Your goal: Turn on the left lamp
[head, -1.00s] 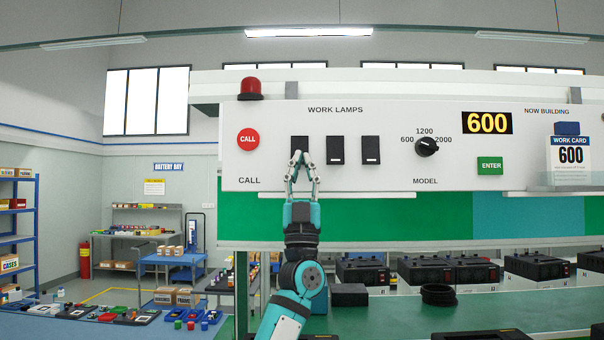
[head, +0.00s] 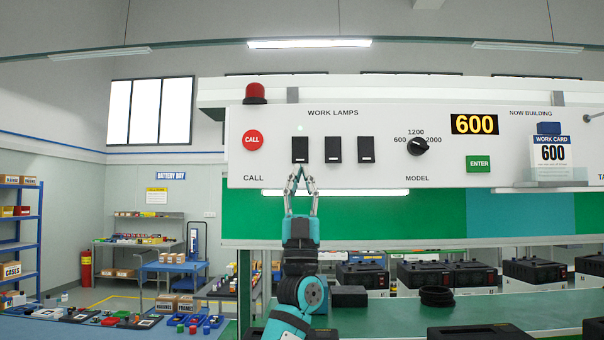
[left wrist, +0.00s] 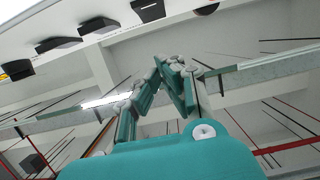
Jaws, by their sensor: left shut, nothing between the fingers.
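The panel (head: 380,170) carries a row of three black rocker switches under the words WORK LAMPS. The middle switch (head: 333,149) and right switch (head: 365,149) show no such light. A lit white lamp strip (head: 335,192) runs under the panel. My left gripper (head: 300,172) points up with its fingertips just below the left switch; it is shut and empty. In the left wrist view its fingers (left wrist: 172,62) come together at the tips, with dark switches at the upper left. My right gripper is out of view.
A red CALL button (head: 253,140) is left of the switches. A model knob (head: 417,146) and a green ENTER button (head: 479,164) are to the right. Black cases stand on the green turntable line below; a black ring (head: 437,296) lies there.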

